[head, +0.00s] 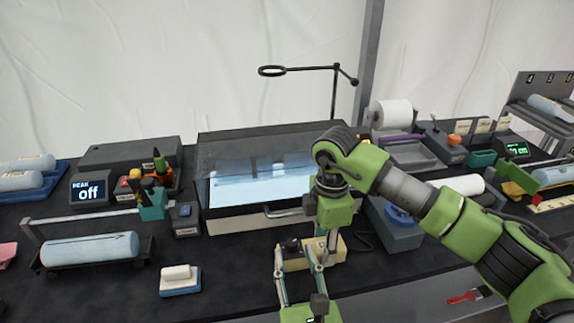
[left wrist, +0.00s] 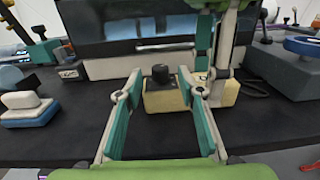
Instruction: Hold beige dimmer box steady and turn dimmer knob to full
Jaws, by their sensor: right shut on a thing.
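The beige dimmer box (head: 332,256) stands on the dark bench in front of the glass-fronted case. Its black round knob (head: 291,244) is on top at the left; it also shows in the left wrist view (left wrist: 161,75). My right gripper (head: 327,242) reaches down from above and is shut on the right part of the box (left wrist: 163,100). My left gripper (head: 295,252) comes in low from the front. Its teal fingers are spread, one to each side of the knob in the left wrist view, with a gap between fingers and knob. Right finger contact is partly hidden.
A display (head: 89,191) at the left reads "PEAK off". The lit case (head: 265,165) stands close behind the box. A blue-and-white block (head: 180,280) lies to the left, and a grey unit with a blue wheel (head: 395,235) stands to the right.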

